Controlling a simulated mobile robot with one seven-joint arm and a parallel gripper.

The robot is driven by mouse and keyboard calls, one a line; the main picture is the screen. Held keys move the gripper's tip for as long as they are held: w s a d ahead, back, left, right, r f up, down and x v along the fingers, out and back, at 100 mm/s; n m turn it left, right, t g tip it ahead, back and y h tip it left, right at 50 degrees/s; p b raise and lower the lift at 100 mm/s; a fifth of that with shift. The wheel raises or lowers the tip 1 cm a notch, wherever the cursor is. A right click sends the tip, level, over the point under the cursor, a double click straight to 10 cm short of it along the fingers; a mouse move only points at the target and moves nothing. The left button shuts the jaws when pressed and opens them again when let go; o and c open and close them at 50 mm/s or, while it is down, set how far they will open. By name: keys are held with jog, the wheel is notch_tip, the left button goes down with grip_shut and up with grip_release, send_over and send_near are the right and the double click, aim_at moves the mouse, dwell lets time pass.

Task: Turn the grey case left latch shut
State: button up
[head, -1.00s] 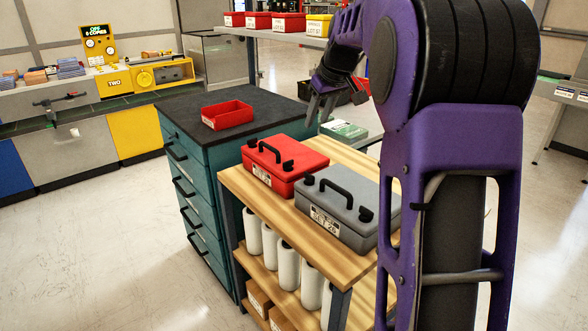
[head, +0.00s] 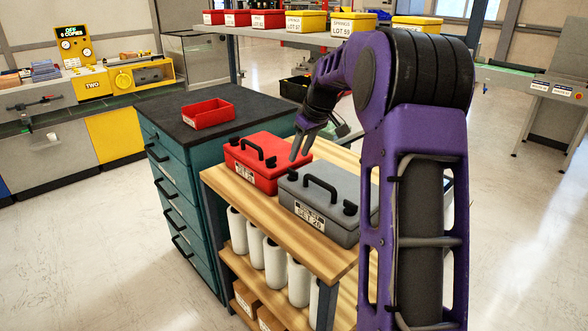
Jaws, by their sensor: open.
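The grey case (head: 335,222) sits closed on the wooden top of a shelf cart, with a black handle (head: 320,187) and a label on its front. Its left latch (head: 293,175) is a small black knob left of the handle. Its right latch (head: 350,208) is a similar knob right of the handle. How far either latch is turned is too small to tell. My gripper (head: 300,155) is open and empty, pointing down. In the picture its fingertips are just above the left latch, near the gap between the grey case and the red case; I see no contact.
A red case (head: 250,172) stands close on the left of the grey one. The wooden cart top (head: 270,221) has a bare front strip. A dark-topped teal drawer cabinet (head: 165,115) with a red bin (head: 208,113) adjoins at left. Boxes line a back shelf (head: 300,36).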

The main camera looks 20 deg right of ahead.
aim_at(293, 170)
jog(key=x, duration=0.6)
jog(key=shift+w+f, duration=0.1)
jog(key=shift+f, duration=0.1)
grip_shut()
